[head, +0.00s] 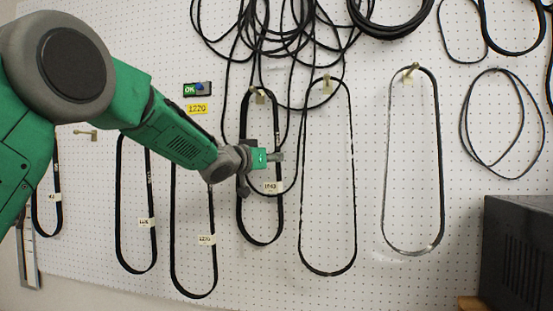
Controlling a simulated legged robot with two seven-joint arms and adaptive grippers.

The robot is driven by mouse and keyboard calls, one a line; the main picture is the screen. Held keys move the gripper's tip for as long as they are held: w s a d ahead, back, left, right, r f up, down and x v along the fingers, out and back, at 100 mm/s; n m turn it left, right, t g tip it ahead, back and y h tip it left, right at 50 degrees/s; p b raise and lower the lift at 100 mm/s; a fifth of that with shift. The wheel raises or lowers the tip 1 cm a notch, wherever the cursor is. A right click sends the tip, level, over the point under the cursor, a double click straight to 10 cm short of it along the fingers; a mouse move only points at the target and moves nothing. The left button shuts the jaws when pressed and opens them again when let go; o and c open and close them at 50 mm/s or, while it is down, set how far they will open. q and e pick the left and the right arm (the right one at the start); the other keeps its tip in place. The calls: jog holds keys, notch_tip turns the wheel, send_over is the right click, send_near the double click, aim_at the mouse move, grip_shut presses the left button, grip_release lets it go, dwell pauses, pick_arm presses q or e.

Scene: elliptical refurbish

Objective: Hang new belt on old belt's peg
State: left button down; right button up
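Several black belts hang in long loops on a white pegboard. My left gripper (277,156) is in front of the belt with a white tag (262,240), which hangs from a peg (259,96), and covers part of it. Its fingers are too small and edge-on to tell open from shut. To the right, a thin belt (301,225) hangs from a peg (327,86), and another belt (440,165) hangs from a peg (410,69). I cannot tell which belt is new or old. My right gripper is out of view.
Tagged belts (118,200) hang at the left, partly behind my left arm. Loose black cords (290,20) drape over the top middle. A yellow label (197,109) is on the board. A black box (515,250) stands at the lower right.

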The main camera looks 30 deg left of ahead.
pick_arm(q)
jog(key=shift+a+f, duration=0.25)
jog(key=shift+f, duration=0.05)
jog(key=c, duration=1.6)
grip_release()
jog(key=shift+c, duration=0.2)
jog(key=shift+w+a, duration=0.1)
jog(key=shift+a, duration=0.05)
